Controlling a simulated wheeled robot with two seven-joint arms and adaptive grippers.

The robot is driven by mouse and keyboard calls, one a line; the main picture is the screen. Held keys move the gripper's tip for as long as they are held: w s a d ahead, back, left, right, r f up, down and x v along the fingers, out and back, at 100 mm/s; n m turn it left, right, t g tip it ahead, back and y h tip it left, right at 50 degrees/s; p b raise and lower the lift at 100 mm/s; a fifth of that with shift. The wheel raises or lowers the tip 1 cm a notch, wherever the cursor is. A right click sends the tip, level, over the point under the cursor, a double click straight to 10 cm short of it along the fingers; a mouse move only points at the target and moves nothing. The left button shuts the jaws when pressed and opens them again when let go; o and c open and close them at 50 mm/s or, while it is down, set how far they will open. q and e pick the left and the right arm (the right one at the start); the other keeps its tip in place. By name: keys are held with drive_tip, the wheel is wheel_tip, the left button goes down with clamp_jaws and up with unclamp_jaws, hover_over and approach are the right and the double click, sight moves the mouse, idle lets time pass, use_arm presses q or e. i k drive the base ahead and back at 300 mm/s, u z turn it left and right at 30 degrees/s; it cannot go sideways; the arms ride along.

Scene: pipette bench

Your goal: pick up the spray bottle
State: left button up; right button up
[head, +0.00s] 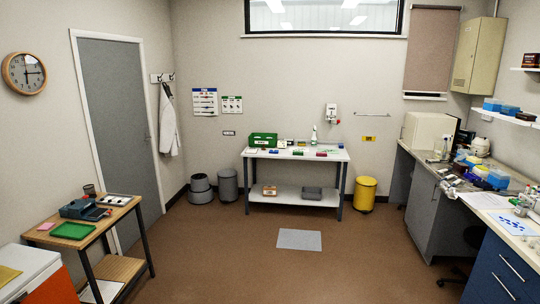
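A small pale spray bottle (314,135) with a greenish tint stands upright on the white-topped bench (342,155) against the far wall. It is right of the bench's middle, toward the back edge. It is small in the view, and its nozzle detail is hard to make out. Neither of my grippers shows in the head view.
A green crate (263,140) and several small coloured items share the far bench. A grey mat (299,239) lies on the open brown floor before it. A wooden table (120,212) stands left, a yellow bin (365,194) beside the bench, and a cluttered counter (430,172) right.

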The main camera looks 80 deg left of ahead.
sight(446, 136)
drive_tip(key=u, duration=2.45)
